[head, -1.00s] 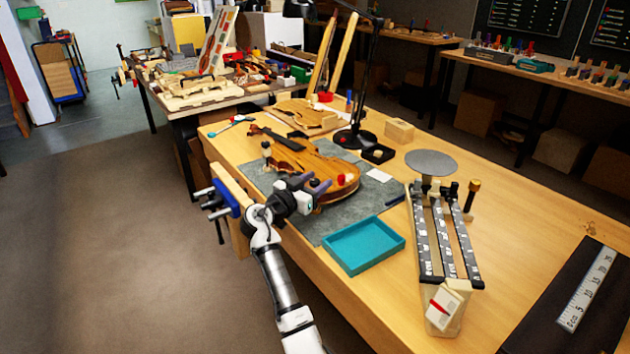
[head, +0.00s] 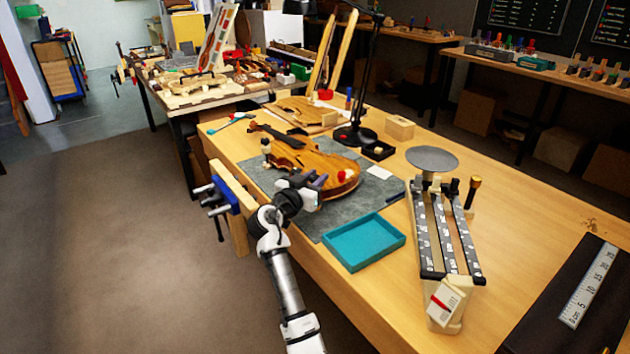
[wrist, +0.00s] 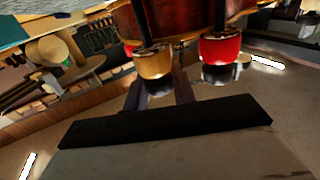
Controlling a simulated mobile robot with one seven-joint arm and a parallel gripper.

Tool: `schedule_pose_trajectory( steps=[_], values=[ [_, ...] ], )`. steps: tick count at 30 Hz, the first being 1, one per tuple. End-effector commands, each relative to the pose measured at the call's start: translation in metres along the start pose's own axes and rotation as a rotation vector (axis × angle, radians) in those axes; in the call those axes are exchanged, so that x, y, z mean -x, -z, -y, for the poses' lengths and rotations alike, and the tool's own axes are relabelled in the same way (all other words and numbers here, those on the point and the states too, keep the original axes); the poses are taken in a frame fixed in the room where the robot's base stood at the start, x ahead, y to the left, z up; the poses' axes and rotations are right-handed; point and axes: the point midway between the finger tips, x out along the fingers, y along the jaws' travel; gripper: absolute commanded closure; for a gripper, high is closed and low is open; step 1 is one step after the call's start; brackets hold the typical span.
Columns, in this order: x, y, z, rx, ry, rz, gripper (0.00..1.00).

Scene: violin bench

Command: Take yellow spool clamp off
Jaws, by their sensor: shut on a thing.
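The violin body (head: 318,164) lies on a grey mat (head: 262,180) on the bench. My gripper (head: 316,181) is at the violin's near edge. In the wrist view the yellow spool clamp (wrist: 154,64) hangs at the violin's rim, and my gripper (wrist: 159,88) is shut on it, with a dark finger on each side. A red spool clamp (wrist: 220,48) is right beside it on the rim; it also shows in the head view (head: 344,175). The yellow clamp is hidden behind my gripper in the head view.
A teal tray (head: 364,240), empty, lies right of my gripper. A blue vise (head: 222,197) is on the bench edge to the left. A lamp base (head: 354,137) and black box (head: 378,151) stand behind the violin.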

Motion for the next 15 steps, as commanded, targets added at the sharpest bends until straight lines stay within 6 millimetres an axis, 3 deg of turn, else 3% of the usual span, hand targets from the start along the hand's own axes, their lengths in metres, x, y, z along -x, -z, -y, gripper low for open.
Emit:
schedule_pose_trajectory(
  steps=[15],
  values=[
    [-0.0002, 0.0013, -0.0011, 0.000, 0.318, 0.002, 0.97]
  ],
)
